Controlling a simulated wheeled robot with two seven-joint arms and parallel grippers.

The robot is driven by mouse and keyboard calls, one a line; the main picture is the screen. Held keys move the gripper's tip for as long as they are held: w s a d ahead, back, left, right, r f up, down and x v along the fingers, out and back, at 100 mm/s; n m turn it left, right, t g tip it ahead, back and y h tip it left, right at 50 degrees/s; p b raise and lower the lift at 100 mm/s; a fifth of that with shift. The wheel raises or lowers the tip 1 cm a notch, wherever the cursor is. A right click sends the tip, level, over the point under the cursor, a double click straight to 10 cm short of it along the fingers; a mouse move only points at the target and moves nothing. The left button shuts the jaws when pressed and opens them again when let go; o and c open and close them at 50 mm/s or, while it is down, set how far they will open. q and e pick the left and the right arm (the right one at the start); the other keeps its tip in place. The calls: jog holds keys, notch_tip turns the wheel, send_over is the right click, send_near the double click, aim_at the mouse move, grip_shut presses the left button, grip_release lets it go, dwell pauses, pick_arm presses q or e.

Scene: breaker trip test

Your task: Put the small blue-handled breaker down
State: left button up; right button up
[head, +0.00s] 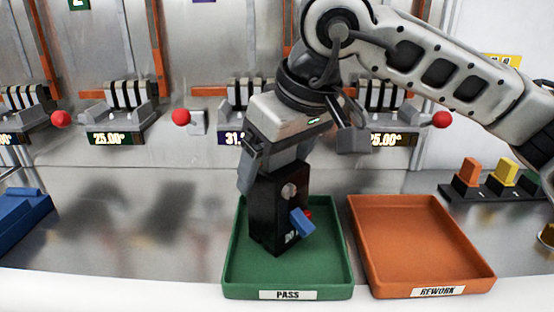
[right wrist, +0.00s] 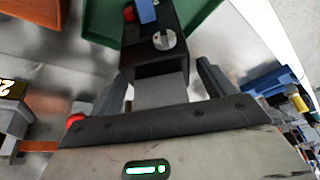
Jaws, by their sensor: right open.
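The small breaker (head: 275,218) is a black block with a blue handle, a red part and a round grey knob on its front. It stands about upright inside the green PASS tray (head: 289,284), its base apparently on the tray floor. My right gripper (head: 272,168) is directly above it, open, with its fingers beside the breaker's upper end. In the right wrist view the breaker (right wrist: 155,62) sits between the two spread fingers; whether either finger touches it I cannot tell. My left gripper is in neither view.
An orange REWORK tray (head: 424,248) stands empty to the right. Behind, a metal panel holds several test bays with red knobs (head: 181,117) and number displays. A black rack (head: 494,189) with coloured blocks is at the right. A blue container (head: 22,218) is at the left edge.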

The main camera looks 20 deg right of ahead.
jog(key=v, duration=1.2)
jog(key=shift+r, duration=0.15)
